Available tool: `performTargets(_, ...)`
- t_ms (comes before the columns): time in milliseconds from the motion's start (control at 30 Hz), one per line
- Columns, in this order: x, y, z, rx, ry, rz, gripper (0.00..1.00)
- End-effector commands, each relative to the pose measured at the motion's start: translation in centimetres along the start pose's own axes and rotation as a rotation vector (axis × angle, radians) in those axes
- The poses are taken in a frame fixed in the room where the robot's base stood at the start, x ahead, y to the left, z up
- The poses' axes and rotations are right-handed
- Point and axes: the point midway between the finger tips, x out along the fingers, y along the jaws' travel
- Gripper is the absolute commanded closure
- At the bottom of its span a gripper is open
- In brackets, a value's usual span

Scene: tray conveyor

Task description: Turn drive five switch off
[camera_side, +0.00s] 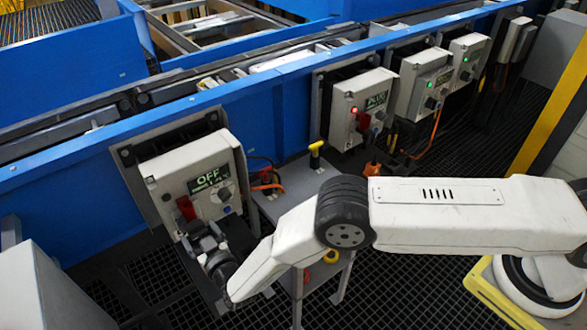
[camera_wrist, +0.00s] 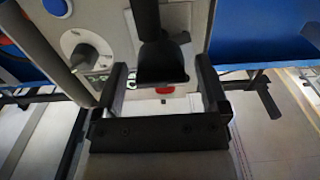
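The nearest grey switch box (camera_side: 165,172) is mounted on the blue conveyor side. Its display (camera_side: 210,179) reads OFF. My gripper (camera_side: 203,240) is close below the red part. In the wrist view, my gripper's fingers (camera_wrist: 162,75) stand apart on either side of a black lever-like part (camera_wrist: 160,55), with gaps visible at both sides. A red piece (camera_wrist: 165,89) shows just beyond it. I cannot read a drive number.
More boxes stand farther along the conveyor: one with a red lamp (camera_side: 345,95) and others with green lamps (camera_side: 415,85), (camera_side: 470,50). A small grey stand (camera_side: 300,185) with a yellow-topped handle (camera_side: 315,152) is beside the nearest box. Dark grating covers the floor.

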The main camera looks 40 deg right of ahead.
Motion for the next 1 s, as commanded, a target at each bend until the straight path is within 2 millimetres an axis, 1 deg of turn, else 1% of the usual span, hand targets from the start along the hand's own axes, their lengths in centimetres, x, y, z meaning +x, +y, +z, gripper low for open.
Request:
performTargets(367, -0.1, 0.0, -0.1, 0.003, 0.002, 0.001, 0.01)
performTargets(533, -0.7, -0.1, -0.1, 0.004, 0.002, 0.0, 0.01)
performTargets(767, -2.6, -0.1, -0.1, 0.002, 0.002, -0.001, 0.01)
performTargets(1000, -5.5, -0.1, -0.1, 0.002, 0.001, -0.002, 0.01)
